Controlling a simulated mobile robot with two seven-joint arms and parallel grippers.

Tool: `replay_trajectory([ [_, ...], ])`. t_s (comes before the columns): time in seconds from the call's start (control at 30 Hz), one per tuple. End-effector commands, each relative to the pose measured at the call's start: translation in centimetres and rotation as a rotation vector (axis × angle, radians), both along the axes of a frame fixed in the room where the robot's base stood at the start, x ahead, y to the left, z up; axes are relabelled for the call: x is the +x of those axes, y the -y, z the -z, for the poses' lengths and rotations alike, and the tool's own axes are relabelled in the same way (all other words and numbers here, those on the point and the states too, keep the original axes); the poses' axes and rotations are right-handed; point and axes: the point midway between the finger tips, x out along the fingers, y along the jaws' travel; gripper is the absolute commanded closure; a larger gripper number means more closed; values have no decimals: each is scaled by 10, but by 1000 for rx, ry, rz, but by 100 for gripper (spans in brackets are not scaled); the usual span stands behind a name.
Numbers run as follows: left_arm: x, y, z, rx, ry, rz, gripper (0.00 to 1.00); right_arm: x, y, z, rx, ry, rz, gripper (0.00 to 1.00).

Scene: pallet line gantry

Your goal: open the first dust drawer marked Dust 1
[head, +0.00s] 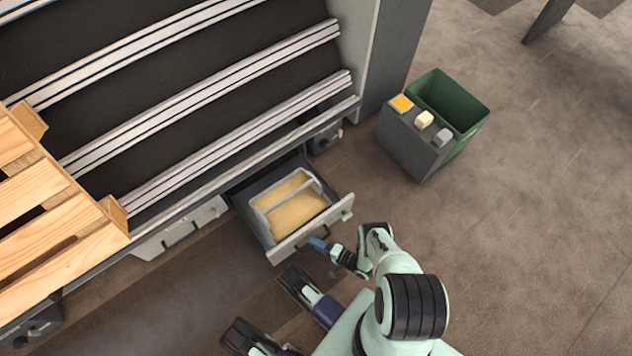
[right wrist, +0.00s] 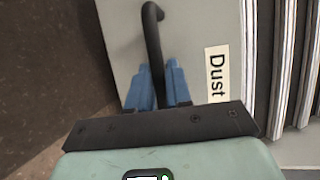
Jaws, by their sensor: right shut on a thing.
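The dust drawer (head: 341,208) stands pulled out from under the machine. Inside it is a grey bin with a handle bar, holding tan dust (head: 296,211). My right gripper (head: 318,243) is at the drawer's front. In the right wrist view, the blue fingers of my right gripper (right wrist: 157,85) are shut on the dark bar handle (right wrist: 152,35) of the pale drawer front (right wrist: 195,30). A label (right wrist: 216,76) beside the handle reads "Dust"; any number after it is hidden behind the gripper body.
A closed drawer front with a handle (head: 182,236) is to the left. A wooden pallet (head: 50,215) lies on the rails at left. A green bin (head: 462,95) and a grey box (head: 407,145) with small blocks on top stand at right.

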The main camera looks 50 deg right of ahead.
Motion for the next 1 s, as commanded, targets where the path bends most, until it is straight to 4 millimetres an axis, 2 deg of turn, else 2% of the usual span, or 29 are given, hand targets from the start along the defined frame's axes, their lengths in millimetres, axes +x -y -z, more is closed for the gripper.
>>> replay_trajectory([
  [0.07,0,0,0,0,0,0,57,0,-4,0,5,2,-7,100],
  [0.1,0,0,0,0,0,0,57,0,-3,0,5,2,-6,68],
  [0.13,0,0,0,0,0,0,57,0,-3,0,5,2,-6,60],
  [0.43,0,0,0,0,0,0,57,0,-1,0,2,1,-2,60],
  [0.57,4,0,-2,1,12,1,57,-10,1,-2,2,-1,-1,60],
  [0.67,11,1,-6,2,36,4,57,-26,4,-5,4,-3,1,60],
  [1.0,35,4,-17,6,114,13,57,-99,15,-19,3,-1,-1,60],
])
